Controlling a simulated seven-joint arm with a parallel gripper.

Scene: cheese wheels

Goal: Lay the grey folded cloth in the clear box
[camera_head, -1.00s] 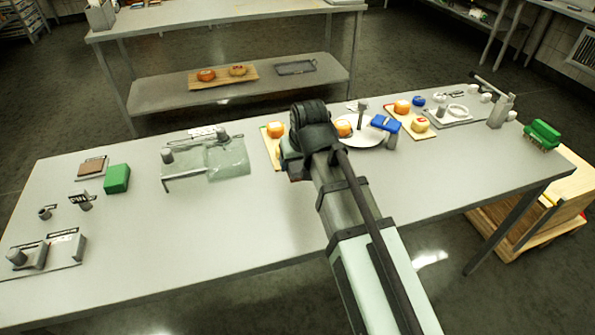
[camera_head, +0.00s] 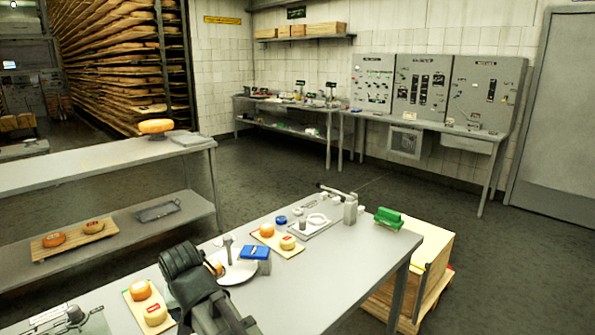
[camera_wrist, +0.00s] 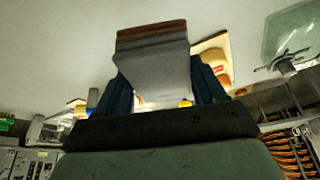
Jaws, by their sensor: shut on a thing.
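The grey folded cloth (camera_wrist: 158,68) is held between the two dark fingers of my gripper (camera_wrist: 163,88) in the wrist view. A brown strip shows along its far end. The clear box (camera_wrist: 290,32) shows at the upper right of the wrist view, apart from the cloth. In the head view only part of the clear box (camera_head: 92,324) shows at the bottom left edge. My wrist (camera_head: 185,275) stands over the table between a cheese board and the white plate; it hides the fingers and cloth there.
A board with two cheeses (camera_head: 137,291) lies left of my wrist. The white plate (camera_head: 232,276), a blue object (camera_head: 254,252) and another cheese board (camera_head: 266,237) lie to its right. A green brush-like object (camera_head: 388,217) is near the far right corner. Bare tabletop (camera_head: 320,275) lies in front.

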